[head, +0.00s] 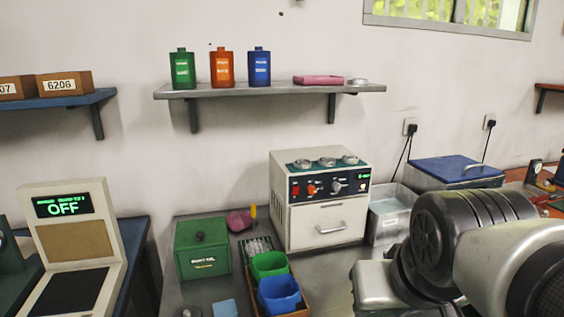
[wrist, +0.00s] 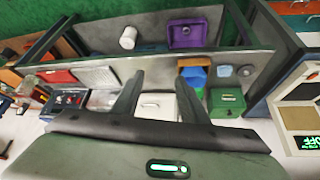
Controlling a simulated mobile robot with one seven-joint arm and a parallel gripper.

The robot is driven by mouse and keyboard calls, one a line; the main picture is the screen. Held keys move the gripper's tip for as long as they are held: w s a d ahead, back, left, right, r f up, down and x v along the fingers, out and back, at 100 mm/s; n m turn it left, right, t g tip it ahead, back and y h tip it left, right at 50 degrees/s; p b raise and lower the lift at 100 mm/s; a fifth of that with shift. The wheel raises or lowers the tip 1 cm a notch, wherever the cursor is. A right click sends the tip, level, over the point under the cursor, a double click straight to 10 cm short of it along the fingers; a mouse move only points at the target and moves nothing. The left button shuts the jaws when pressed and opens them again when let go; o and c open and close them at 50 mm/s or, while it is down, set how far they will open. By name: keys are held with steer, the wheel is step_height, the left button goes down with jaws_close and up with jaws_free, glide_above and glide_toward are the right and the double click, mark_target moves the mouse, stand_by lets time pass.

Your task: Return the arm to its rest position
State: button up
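My arm (head: 470,255) reaches into the lower right of the head view, in front of the bench. My gripper is not clearly visible there. In the wrist view my gripper (wrist: 160,80) shows two dark fingers spread apart with nothing between them. Past the fingers lie the bench and the white front of the oven-like machine (wrist: 158,105). The same machine (head: 325,222) stands on the bench in the head view, with several rings on its top. No ring shows in the gripper.
A green box (head: 203,262), a blue bin (head: 279,294) and a green bin (head: 268,264) stand left of the machine. A blue-lidded container (head: 455,170) is behind my arm. A wall shelf (head: 290,90) holds bottles. A display reading OFF (head: 70,206) is at left.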

step_height(320, 180, up, 14)
steer(key=s+p, duration=0.1)
steer(key=p, duration=1.4)
steer(key=shift+s+a+r+p, duration=0.2)
steer(key=shift+s+a+p, duration=0.15)
steer(key=shift+s, duration=0.05)
